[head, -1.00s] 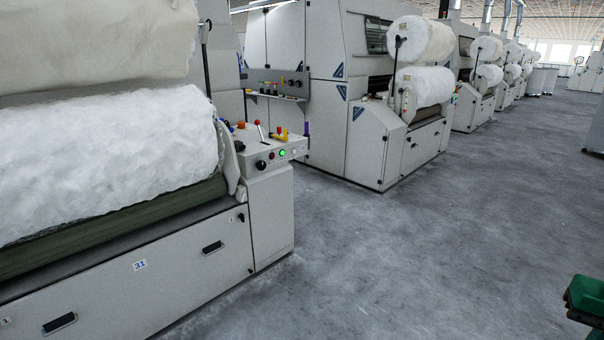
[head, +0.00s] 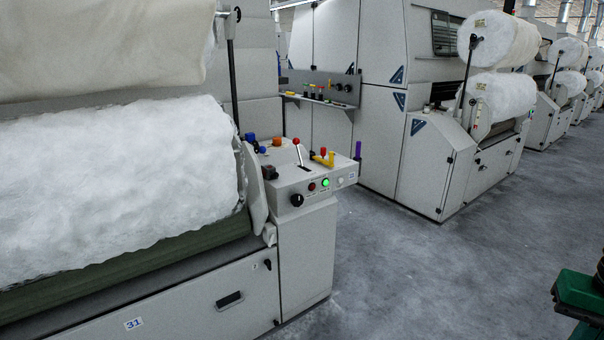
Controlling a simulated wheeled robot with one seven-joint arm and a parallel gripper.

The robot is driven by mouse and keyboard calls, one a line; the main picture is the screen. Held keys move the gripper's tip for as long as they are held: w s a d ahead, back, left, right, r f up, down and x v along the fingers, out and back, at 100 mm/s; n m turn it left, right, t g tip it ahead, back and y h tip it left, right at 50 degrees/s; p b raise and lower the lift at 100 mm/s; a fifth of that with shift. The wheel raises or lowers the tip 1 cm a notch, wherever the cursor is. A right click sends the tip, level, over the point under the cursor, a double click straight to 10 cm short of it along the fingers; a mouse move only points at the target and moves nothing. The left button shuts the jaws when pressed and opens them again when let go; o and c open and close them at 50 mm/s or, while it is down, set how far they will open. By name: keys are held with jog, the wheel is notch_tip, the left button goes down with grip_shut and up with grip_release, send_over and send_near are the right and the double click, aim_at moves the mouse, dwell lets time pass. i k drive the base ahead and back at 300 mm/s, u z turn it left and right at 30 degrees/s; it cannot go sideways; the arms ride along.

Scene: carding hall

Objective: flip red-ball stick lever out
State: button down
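The red-ball stick lever (head: 298,149) stands on top of the control box (head: 318,187) at the right end of the near carding machine, in the head view. Its thin stick rises from a dark slot and leans slightly, with the red ball at its top. A black knob, a red button and a lit green button sit on the box's front face. My gripper is not in view. A green and black part at the lower right edge may be mine, but I cannot tell.
Grey floor (head: 420,270) is clear to the right. Another machine (head: 430,165) stands behind.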

aim_at(296, 141)
jog(key=u, duration=0.15)
jog(key=i, duration=1.35)
jog(key=u, duration=0.3)
jog(key=i, duration=1.4)
jog(key=u, duration=0.05)
